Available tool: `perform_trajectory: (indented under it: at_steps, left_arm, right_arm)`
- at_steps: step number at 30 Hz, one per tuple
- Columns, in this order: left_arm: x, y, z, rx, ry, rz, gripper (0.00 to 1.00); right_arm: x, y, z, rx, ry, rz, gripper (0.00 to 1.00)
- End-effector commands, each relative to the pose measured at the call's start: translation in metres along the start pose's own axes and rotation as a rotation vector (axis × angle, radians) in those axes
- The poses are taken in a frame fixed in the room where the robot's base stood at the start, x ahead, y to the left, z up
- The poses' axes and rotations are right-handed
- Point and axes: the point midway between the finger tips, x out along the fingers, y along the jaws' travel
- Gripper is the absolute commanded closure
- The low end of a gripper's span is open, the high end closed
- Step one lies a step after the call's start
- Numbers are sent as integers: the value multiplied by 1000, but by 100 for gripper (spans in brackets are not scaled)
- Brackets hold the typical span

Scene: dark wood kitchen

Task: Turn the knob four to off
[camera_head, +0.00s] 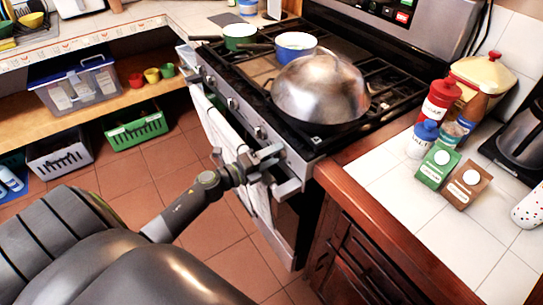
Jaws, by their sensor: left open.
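The stove (318,134) stands at centre, with a row of silver knobs along its front panel. Visible ones include a knob near the far left end (210,80), a middle knob (231,103) and a nearer knob (259,132). My left gripper (279,169) is open at the near right end of the panel, just below and right of the nearer knob. It hides part of the panel there, so I cannot tell whether it touches a knob. The knobs' settings are too small to read. My right gripper is not in view.
A domed metal lid (320,88) covers a pan on the near burners. A blue pot (295,45) and a green pot (239,37) stand behind. A towel (228,135) hangs at the oven front. Bottles and boxes stand on the right counter (400,195).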

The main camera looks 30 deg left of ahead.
Motion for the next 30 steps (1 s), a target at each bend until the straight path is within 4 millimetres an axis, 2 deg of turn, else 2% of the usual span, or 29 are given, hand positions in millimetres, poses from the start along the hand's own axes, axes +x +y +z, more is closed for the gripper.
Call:
perform_trajectory:
  at_steps: [5,8,16,21,30]
  left_arm:
    - [-3,0,0,0,0,-1,37]
    - [-12,1,0,3,0,0,37]
    - [-64,4,-2,2,4,3,37]
    - [-88,3,-1,2,3,1,37]
    - [-118,1,-1,0,2,2,37]
  right_arm:
    - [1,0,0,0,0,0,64]
    - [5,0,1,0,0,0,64]
    - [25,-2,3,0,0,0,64]
    - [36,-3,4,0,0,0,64]
    - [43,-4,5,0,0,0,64]
